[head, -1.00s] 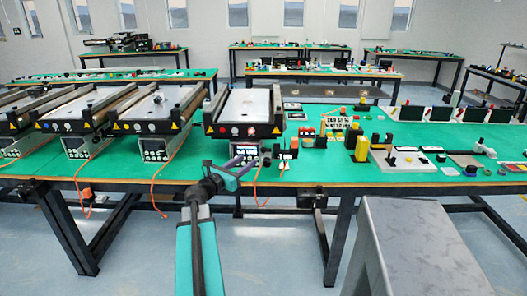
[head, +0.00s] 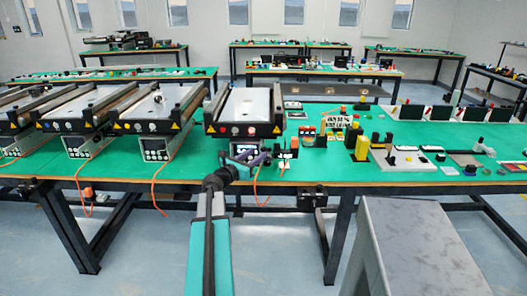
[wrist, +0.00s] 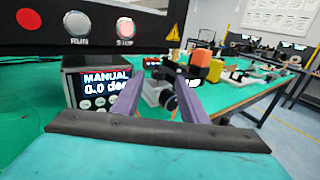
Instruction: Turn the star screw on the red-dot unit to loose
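The unit with a red dot (wrist: 28,18) fills the top left of the wrist view, with RUN and STOP buttons beside the dot. In the head view it is the rightmost conveyor (head: 245,112). Its control box (wrist: 95,85) below reads MANUAL and 0.0 deg. My gripper (wrist: 158,82) is in front of the unit, right of the box. Its two purple fingers are apart. A small dark part (wrist: 168,99) shows between the fingers; I cannot tell whether it is the star screw or whether the fingers touch it. In the head view my gripper (head: 248,157) partly covers the box.
Other conveyors, such as the neighbouring one (head: 150,112), stand to the left on the green table (head: 200,165). An orange-capped block (wrist: 207,68) and several small items stand to the right. Orange cables hang over the table's front edge. A grey block (head: 410,235) stands at the front right.

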